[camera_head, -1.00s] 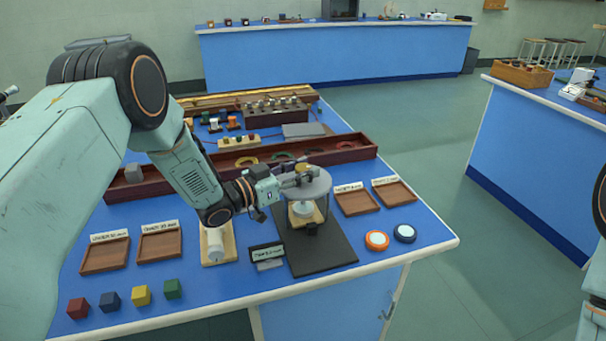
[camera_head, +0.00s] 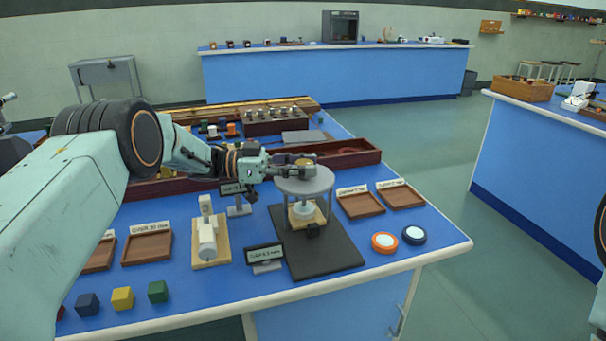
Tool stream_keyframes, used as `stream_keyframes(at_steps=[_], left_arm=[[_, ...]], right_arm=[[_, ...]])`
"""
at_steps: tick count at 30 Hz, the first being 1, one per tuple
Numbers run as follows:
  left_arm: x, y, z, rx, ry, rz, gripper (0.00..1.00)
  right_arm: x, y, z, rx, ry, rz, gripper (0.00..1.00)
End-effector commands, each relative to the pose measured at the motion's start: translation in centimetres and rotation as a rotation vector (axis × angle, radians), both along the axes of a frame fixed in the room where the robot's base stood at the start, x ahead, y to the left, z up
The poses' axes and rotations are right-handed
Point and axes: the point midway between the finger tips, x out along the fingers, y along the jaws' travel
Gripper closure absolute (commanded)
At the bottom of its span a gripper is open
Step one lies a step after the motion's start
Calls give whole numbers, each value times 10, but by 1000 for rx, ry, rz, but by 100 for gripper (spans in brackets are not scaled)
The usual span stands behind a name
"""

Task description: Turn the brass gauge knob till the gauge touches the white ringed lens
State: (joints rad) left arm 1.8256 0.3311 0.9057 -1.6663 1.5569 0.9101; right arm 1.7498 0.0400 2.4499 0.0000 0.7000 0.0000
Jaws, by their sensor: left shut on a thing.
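The gauge stand has a round grey top plate (camera_head: 305,181) on thin posts over a black base mat (camera_head: 322,255). The brass gauge knob (camera_head: 305,161) sits on top of the plate. My left gripper (camera_head: 302,166) reaches in from the left and is shut on the knob, partly covering it. Under the plate, a white lens (camera_head: 303,209) rests on a pale wooden block (camera_head: 306,220). The gauge's lower end is close above the lens; I cannot tell whether they touch. My right gripper is out of view.
A small dark display (camera_head: 264,253) and a white cylinder on a wooden board (camera_head: 208,240) stand left of the mat. Orange-ringed (camera_head: 384,242) and black-ringed (camera_head: 414,235) lenses lie to the right. Wooden trays (camera_head: 360,204) and coloured cubes (camera_head: 122,299) are also on the bench.

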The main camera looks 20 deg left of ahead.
Motion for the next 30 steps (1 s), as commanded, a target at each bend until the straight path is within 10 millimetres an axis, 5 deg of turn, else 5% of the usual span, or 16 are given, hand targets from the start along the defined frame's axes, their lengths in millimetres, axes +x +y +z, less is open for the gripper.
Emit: stream_keyframes(at_steps=[20,21,30], left_arm=[[2,0,5,-5,-8,-36,96],[2,0,5,-5,-8,-36,62],[1,0,2,-3,-4,-37,40]], right_arm=[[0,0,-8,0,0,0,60],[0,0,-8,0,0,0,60],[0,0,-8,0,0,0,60]])
